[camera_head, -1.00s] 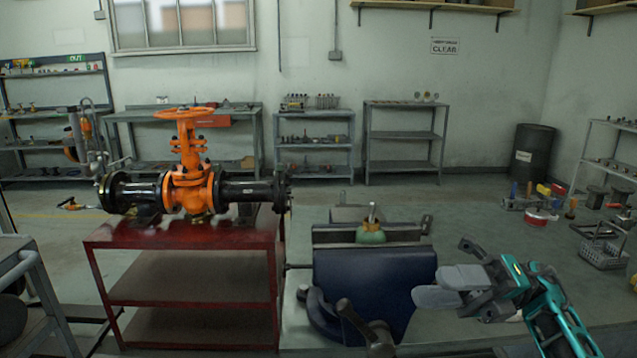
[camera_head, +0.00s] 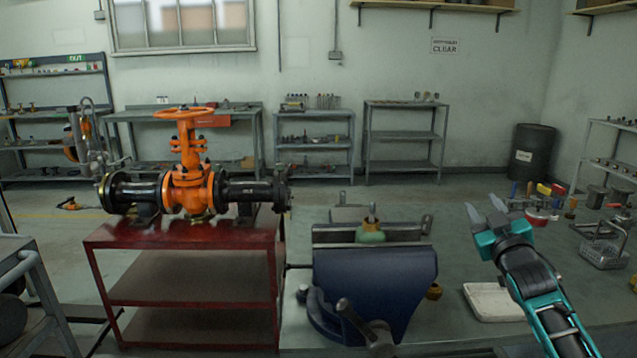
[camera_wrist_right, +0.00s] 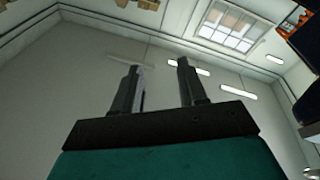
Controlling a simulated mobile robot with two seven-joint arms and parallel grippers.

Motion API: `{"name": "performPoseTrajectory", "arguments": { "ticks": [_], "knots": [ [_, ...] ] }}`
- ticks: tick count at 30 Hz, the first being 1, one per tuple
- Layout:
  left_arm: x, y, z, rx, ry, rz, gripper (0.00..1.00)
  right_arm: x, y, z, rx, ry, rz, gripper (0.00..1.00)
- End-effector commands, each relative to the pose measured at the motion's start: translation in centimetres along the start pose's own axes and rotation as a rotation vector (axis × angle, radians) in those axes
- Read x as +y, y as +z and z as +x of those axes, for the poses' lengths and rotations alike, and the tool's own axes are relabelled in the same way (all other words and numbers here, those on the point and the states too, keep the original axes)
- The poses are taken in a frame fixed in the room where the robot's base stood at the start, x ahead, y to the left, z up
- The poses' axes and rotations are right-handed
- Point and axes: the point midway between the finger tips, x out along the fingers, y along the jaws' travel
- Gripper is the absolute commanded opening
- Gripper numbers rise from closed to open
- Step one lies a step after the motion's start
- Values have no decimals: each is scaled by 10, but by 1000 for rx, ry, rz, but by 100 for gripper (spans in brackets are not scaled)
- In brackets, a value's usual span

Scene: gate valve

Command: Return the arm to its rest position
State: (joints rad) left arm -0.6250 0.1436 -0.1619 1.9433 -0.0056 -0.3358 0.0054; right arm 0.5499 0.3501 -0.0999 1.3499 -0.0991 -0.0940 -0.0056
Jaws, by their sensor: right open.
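My right gripper (camera_head: 486,214) is raised over the right part of the workbench in the head view, with its fingers pointing up and to the left. It is open and empty. In the right wrist view its two fingers (camera_wrist_right: 157,85) stand apart with only wall and ceiling behind them. The teal right arm (camera_head: 552,310) comes in from the lower right. My left gripper is not in view.
A blue vise (camera_head: 370,285) holding a small green and brass part (camera_head: 370,232) stands left of my right gripper. A white tray (camera_head: 490,302) lies by my forearm. An orange gate valve (camera_head: 188,180) stands on a red table (camera_head: 180,238). Tools and a wire basket (camera_head: 603,254) lie at right.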

Motion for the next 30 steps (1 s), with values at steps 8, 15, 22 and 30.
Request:
{"name": "performPoseTrajectory", "arguments": {
  "ticks": [8, 15, 22, 30],
  "knots": [
    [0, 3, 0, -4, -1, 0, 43, -37, 70, -32, -284, -65, 114, 42],
    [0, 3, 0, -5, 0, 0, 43, -109, 121, -114, -378, -175, 146, 42],
    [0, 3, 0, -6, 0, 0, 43, -181, 160, -237, -510, -295, 214, 42],
    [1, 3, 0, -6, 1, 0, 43, -231, 166, -380, -671, -393, 315, 42]
  ]
}}
